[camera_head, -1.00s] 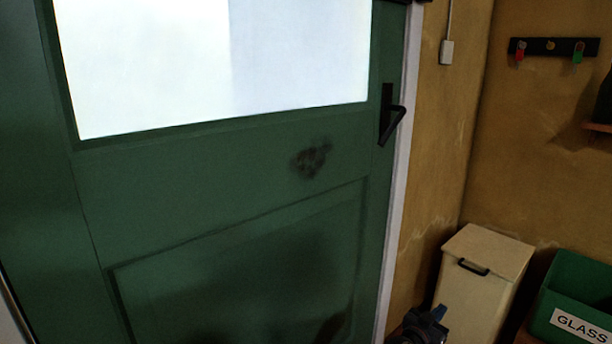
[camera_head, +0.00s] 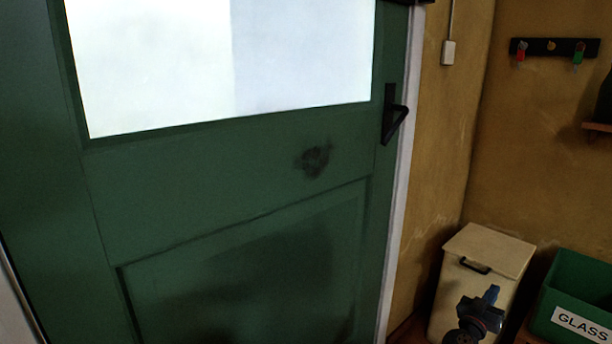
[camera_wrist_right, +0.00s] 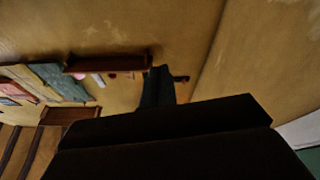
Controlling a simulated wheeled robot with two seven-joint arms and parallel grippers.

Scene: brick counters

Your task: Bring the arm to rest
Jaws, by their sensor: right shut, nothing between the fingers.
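My right gripper (camera_head: 490,298) shows small and dark at the lower right of the head view, in front of the cream bin. It is shut with nothing in it and touches nothing that I can make out. In the right wrist view the dark gripper body (camera_wrist_right: 165,140) fills the lower middle, with the brown wall beyond it. My left gripper is not in view.
A green door (camera_head: 230,190) with a bright window pane and a black handle (camera_head: 394,115) fills the left and middle. A cream lidded bin (camera_head: 490,250) and a green GLASS crate (camera_head: 583,275) stand at the lower right. A hook rail (camera_head: 553,47) hangs above them.

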